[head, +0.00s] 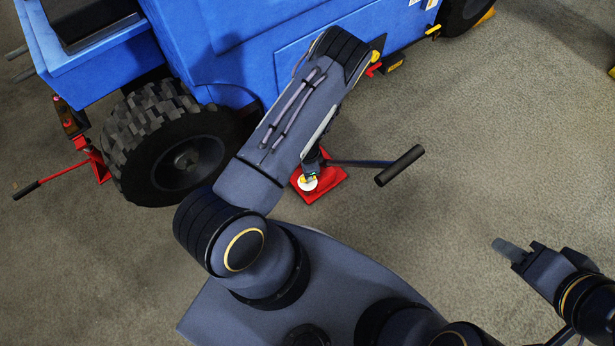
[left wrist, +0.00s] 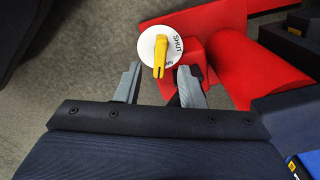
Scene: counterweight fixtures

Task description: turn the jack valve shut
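The jack valve is a white round dial (left wrist: 148,47) with a yellow lever (left wrist: 160,56), on the red jack (left wrist: 216,22) in the left wrist view. The lever points down in that picture, toward the gap between my fingers. The word SHUT is printed at the dial's right side; another marking below is partly hidden. My left gripper (left wrist: 160,80) is open, its two grey fingers apart just short of the dial, with nothing held. In the head view the dial (head: 307,184) shows beneath my left arm, which hides most of that gripper. My right gripper (head: 508,249) is away to the right; its opening is unclear.
A dark-gripped jack handle (head: 400,166) sticks out right of the jack. The blue vehicle (head: 250,40) with a large black tyre (head: 140,140) stands behind. Another red jack (head: 92,158) with a long handle is at left. The floor at right is clear.

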